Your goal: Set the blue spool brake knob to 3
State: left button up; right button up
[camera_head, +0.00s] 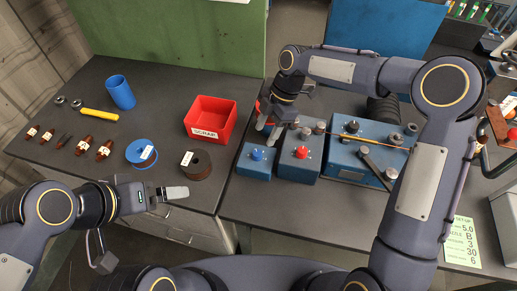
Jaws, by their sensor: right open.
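The blue knob (256,155) is on top of a small blue box (252,169) at the middle of the bench. The number it points to is too small to read. My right gripper (269,130) is open, pointing down just above and behind the blue box, apart from the blue knob as far as I can see. A red knob (301,153) sits on a second blue box (299,170) to the right. My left gripper (170,195) is over the front edge of the left bench, away from the boxes; its jaw opening is unclear.
A larger blue machine (345,165) with a dark lever stands to the right. On the left bench are a red scrap bin (211,118), a blue-rimmed spool (141,153), a dark spool (196,164) and a blue cup (120,92). A green setup card (461,243) lies at right.

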aim_at(257, 152)
jog(key=p+x, duration=0.1)
jog(key=x, duration=0.6)
jog(key=shift+s+f, duration=0.1)
jog(key=shift+f, duration=0.15)
jog(key=c, duration=1)
